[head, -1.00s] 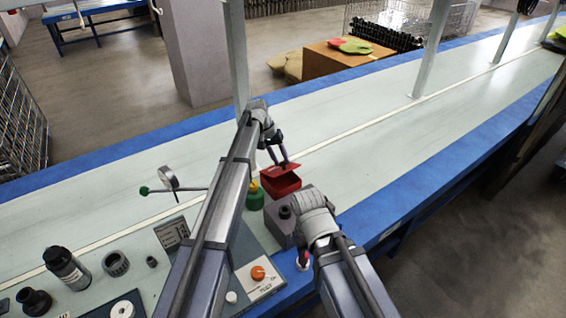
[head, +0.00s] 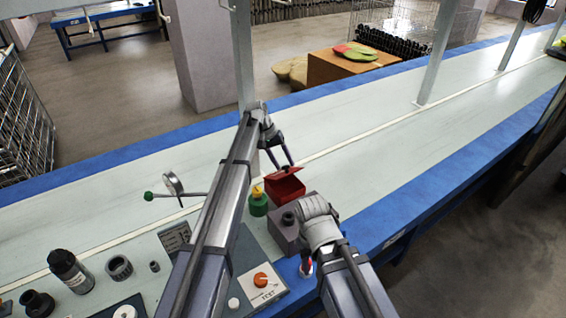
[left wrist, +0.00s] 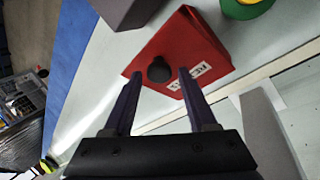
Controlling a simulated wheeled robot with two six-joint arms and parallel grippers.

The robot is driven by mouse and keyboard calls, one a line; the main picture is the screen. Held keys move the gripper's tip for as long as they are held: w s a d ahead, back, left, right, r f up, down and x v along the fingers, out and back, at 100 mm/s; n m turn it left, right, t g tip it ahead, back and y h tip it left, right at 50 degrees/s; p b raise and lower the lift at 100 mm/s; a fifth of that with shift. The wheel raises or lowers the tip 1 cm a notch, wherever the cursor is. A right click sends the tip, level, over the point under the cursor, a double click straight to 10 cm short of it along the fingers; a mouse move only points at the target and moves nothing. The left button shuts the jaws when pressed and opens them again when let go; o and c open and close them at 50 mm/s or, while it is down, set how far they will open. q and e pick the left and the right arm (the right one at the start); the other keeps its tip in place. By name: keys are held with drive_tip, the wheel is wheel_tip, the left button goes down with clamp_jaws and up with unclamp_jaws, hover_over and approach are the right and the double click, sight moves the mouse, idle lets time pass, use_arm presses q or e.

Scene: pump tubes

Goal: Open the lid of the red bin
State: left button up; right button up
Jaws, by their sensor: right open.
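The red bin (head: 286,192) stands on the pale bench beside a green container. Its red lid (head: 285,172) appears tilted up, and darker red shows below it. In the left wrist view, the red surface (left wrist: 195,45) carries a black knob (left wrist: 158,69) and a white label. My left gripper (head: 282,167) is at the far side of the bin; in its wrist view (left wrist: 160,75) the fingers stand apart on either side of the knob, with gaps. My right gripper (head: 307,264) is open, low at the bench's near edge; its fingers are mostly hidden.
A green container with a yellow top (head: 258,203) and a grey box (head: 284,232) stand close to the bin. A panel with an orange knob (head: 261,280) lies in front. The bench right of the bin is clear.

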sight(275, 175)
use_arm(q)
drive_tip(key=shift+o, duration=0.5)
drive_tip(key=shift+r, duration=0.15)
drive_tip(key=p+v, duration=0.7)
drive_tip(key=shift+a+r, duration=0.2)
drive_tip(key=shift+r, duration=0.05)
